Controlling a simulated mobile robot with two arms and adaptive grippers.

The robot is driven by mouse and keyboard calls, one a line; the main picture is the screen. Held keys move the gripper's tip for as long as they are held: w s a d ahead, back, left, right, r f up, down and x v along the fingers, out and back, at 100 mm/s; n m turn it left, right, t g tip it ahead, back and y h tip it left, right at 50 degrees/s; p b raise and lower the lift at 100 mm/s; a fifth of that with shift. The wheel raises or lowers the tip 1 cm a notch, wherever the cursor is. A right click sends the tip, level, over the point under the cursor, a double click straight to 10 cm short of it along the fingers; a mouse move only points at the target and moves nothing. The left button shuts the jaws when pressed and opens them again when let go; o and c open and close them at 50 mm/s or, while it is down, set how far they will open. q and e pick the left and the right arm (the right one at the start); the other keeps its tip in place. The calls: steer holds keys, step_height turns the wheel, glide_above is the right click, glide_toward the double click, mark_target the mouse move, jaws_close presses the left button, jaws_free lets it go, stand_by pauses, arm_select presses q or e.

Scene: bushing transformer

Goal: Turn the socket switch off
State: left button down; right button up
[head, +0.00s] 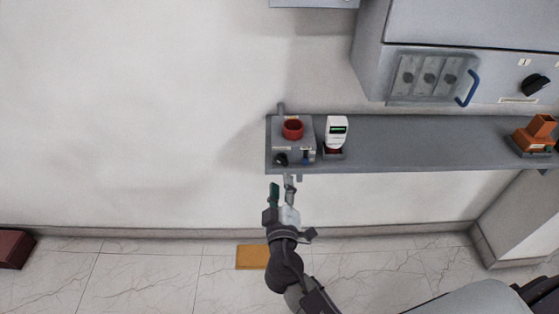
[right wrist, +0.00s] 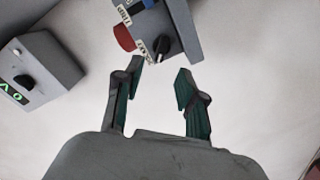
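The grey socket box (head: 309,134) stands at the left end of the shelf, with a round red socket (head: 293,129) on top. On its front are a black rotary switch (head: 281,159) and a small blue part (head: 305,154). My right gripper (head: 282,189) is just below and in front of the box, open and empty. In the right wrist view, the black switch (right wrist: 161,48) shows beyond and between the spread fingers (right wrist: 159,84), apart from them. The red part (right wrist: 124,37) is beside it, and the box is cut by the top edge. My left gripper is not in view.
A white device with a green display (head: 337,130) stands right of the box on the grey shelf (head: 430,145). An orange connector (head: 535,134) is at the shelf's right. A grey cabinet (head: 480,70) with a blue handle (head: 468,88) hangs above. The wall left of the box is clear.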

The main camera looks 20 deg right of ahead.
mark_target(280, 163)
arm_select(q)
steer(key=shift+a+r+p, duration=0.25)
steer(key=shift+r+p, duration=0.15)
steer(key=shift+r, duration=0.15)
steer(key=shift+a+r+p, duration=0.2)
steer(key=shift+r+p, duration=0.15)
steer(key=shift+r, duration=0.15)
arm_select(e)
steer(key=x, duration=0.8)
steer(key=shift+f, duration=0.1)
steer(key=shift+s, duration=0.1)
steer(key=shift+c, duration=0.3)
jaws_close()
